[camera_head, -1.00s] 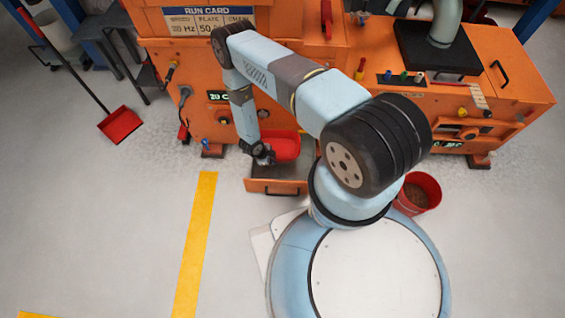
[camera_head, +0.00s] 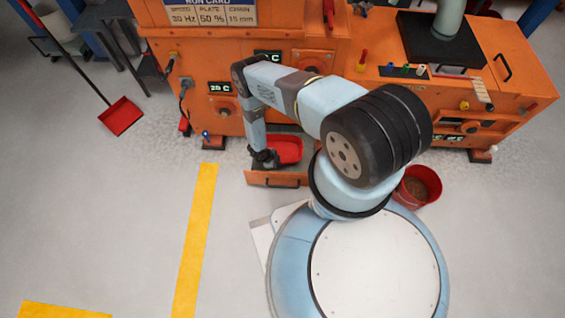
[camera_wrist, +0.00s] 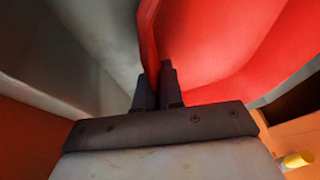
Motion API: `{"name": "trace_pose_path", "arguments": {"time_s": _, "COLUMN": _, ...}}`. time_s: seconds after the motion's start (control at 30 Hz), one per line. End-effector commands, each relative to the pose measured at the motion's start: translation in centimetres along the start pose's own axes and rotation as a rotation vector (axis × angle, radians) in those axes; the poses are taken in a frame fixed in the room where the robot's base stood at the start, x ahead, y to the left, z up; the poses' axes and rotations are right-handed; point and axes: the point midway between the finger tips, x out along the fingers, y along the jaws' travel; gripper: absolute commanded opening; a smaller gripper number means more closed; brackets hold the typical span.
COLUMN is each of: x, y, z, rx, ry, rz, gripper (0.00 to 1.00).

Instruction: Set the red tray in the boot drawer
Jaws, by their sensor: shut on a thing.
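The red tray (camera_head: 287,149) is at the open boot drawer low on the orange machine in the head view. It fills much of the wrist view (camera_wrist: 220,45). The boot drawer (camera_head: 277,179) is pulled out, its orange front with a dark handle facing my base. My gripper (camera_head: 264,160) points down at the tray's left side. In the wrist view its fingers (camera_wrist: 158,88) are shut on the tray's wall. The grey drawer interior (camera_wrist: 75,60) shows to the left of the tray. Whether the tray's underside touches the drawer floor is hidden.
A red bucket (camera_head: 420,186) with brown contents stands right of my base, close to the arm. A red dustpan (camera_head: 121,115) lies on the floor at left. The orange machine (camera_head: 210,60) stands behind the drawer. Floor left of the drawer is clear.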

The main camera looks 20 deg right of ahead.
Motion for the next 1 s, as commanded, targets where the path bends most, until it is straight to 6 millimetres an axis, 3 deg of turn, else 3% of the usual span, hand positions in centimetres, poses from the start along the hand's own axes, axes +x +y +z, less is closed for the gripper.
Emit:
{"name": "trace_pose_path", "arguments": {"time_s": 0.2, "x": 1.4, "y": -1.3, "z": -2.9, "rx": 0.0, "ry": 0.002, "rz": 0.0, "gripper": 0.0}}
{"name": "trace_pose_path", "arguments": {"time_s": 0.33, "x": 2.4, "y": -1.0, "z": -2.2, "rx": 0.001, "ry": 0.0, "rz": 0.0, "gripper": 0.0}}
{"name": "trace_pose_path", "arguments": {"time_s": 0.63, "x": 2.5, "y": -1.0, "z": -2.1, "rx": 0.0, "ry": 0.0, "rz": 0.0, "gripper": 0.0}}
{"name": "trace_pose_path", "arguments": {"time_s": 0.67, "x": 2.5, "y": -1.0, "z": -2.1, "rx": 0.0, "ry": 0.0, "rz": 0.0, "gripper": 0.09}}
{"name": "trace_pose_path", "arguments": {"time_s": 0.9, "x": 2.4, "y": -1.0, "z": -2.1, "rx": -0.001, "ry": 0.0, "rz": 0.0, "gripper": 0.32}}
{"name": "trace_pose_path", "arguments": {"time_s": 1.0, "x": 2.4, "y": -1.0, "z": -2.1, "rx": -0.001, "ry": 0.0, "rz": 0.0, "gripper": 0.33}}
